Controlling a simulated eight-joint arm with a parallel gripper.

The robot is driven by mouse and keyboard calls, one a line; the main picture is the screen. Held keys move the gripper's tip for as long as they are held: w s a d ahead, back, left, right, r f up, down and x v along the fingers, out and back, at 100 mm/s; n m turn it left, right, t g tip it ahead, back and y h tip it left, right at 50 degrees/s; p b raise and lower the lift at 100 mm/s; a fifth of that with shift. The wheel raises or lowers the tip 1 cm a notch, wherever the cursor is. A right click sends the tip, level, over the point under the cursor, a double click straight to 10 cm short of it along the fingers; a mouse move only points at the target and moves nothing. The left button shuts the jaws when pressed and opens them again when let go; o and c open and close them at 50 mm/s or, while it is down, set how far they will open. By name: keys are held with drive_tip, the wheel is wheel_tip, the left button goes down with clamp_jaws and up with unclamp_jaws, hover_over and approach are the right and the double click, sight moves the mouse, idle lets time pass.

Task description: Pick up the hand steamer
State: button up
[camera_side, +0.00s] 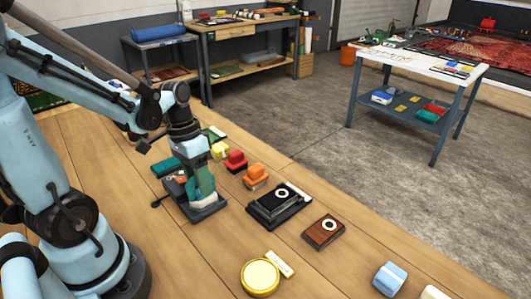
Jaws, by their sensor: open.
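My gripper (189,146) points down at the near left part of the wooden bench, and its jaws are open. Directly below it stands an upright teal-and-grey thing on a dark flat base (207,208), which looks like the hand steamer. The gripper's fingertips are close to its top or around it; I cannot tell whether they touch. My wrist and fingers partly hide its upper part.
Red (236,161), yellow (220,150) and orange (256,176) blocks lie close by on the right. A black device (277,205), a brown box (323,232) and a yellow round tin (260,277) are further right.

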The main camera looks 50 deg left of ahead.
drive_tip(key=shift+f, duration=0.15)
drive_tip(key=shift+c, duration=0.4)
clamp_jaws()
drive_tip(key=shift+r, duration=0.7)
drive_tip(key=r, duration=0.3)
drive_tip(key=shift+s+d, duration=0.1)
drive_tip(key=shift+d, duration=0.25)
drive_tip(key=s+d+r, duration=0.3)
drive_tip(key=d+r, duration=0.3)
drive_tip(key=d, duration=0.4)
drive_tip(key=shift+d+r, duration=0.3)
drive_tip(key=shift+d, duration=0.05)
